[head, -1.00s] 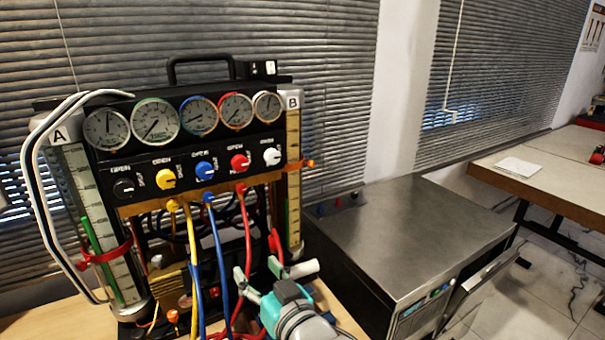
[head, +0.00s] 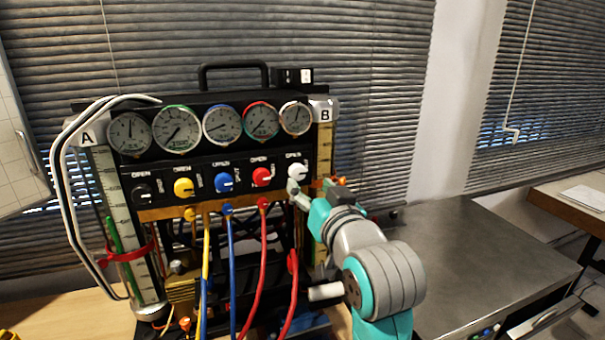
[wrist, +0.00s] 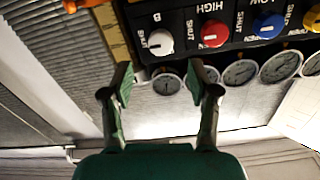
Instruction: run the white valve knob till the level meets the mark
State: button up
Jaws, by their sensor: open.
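The white valve knob (head: 297,171) is at the right end of the row on the black panel, below the rightmost gauge. In the wrist view, the white knob (wrist: 159,41) lies just beyond and between my open fingertips. My gripper (head: 299,190) is at the knob's lower edge in the head view; whether it touches the knob I cannot tell. My gripper (wrist: 158,78) is open with nothing between its jaws. Tube B (head: 325,145), with a yellowish scale, stands right of the panel. Its lower part is largely hidden by my arm, and I cannot make out its level.
Red (head: 262,177), blue (head: 224,182), yellow (head: 183,187) and black (head: 142,192) knobs share the panel. Tube A (head: 117,210) stands at left with a red clamp (head: 130,252). Coloured hoses hang below. A metal cabinet (head: 470,250) is at right.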

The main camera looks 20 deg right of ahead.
aim_at(299, 173)
jog(key=w, duration=0.7)
jog(key=shift+c, duration=0.2)
grip_shut()
